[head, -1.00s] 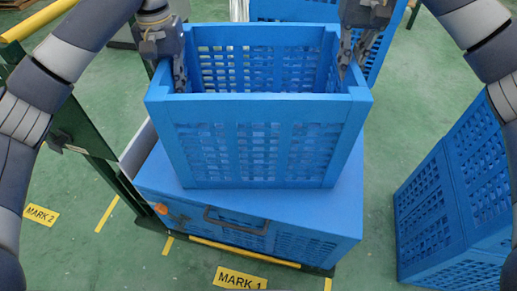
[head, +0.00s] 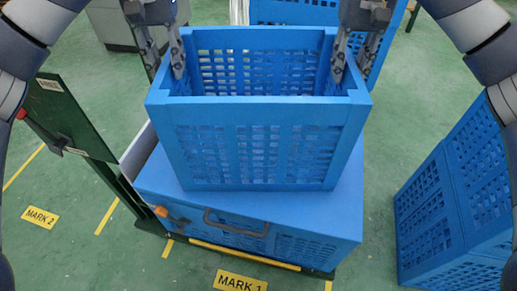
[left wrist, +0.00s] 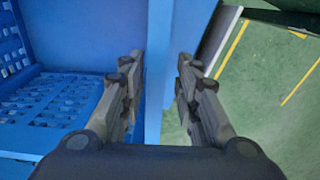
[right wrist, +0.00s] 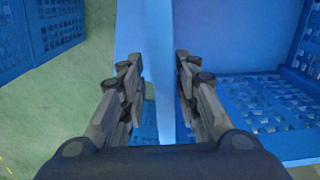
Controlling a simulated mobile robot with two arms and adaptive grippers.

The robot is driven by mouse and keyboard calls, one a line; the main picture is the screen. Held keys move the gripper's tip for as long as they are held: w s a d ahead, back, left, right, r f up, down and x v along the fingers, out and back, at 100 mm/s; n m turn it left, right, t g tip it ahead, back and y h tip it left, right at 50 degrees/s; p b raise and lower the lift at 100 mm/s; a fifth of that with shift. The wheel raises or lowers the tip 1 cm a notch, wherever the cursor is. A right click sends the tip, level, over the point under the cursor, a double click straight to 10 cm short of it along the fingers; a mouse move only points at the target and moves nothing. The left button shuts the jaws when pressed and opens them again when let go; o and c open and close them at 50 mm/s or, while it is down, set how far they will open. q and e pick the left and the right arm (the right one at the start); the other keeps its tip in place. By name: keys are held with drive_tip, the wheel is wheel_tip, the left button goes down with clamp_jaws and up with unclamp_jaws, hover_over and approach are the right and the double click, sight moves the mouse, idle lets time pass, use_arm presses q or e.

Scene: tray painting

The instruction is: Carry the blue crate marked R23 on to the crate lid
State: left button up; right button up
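An open-topped blue crate (head: 255,145) with slatted walls stands upright on the blue crate lid (head: 345,205), resting on it toward the back; no R23 mark is readable. My left gripper (head: 164,72) is open, its fingers apart on either side of the crate's left wall. The left wrist view shows that wall (left wrist: 156,90) between the fingers, with a gap beside each. My right gripper (head: 350,74) is open astride the right wall in the same way. The right wrist view shows that wall (right wrist: 160,70) between its parted fingers. The crate's underside is hidden.
The lidded crate has a dark handle (head: 236,222) in front and stands beside a green post (head: 75,120). Another blue crate (head: 440,205) stands on the floor at the right, and one (head: 300,11) behind. Green floor is clear at the left, by the MARK 2 sign (head: 40,217).

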use_arm(q)
wheel_tip(320, 180, up, 5)
use_arm(e)
drive_tip(key=shift+r, duration=0.1)
wheel_tip(320, 180, up, 12)
idle(0.8)
idle(0.3)
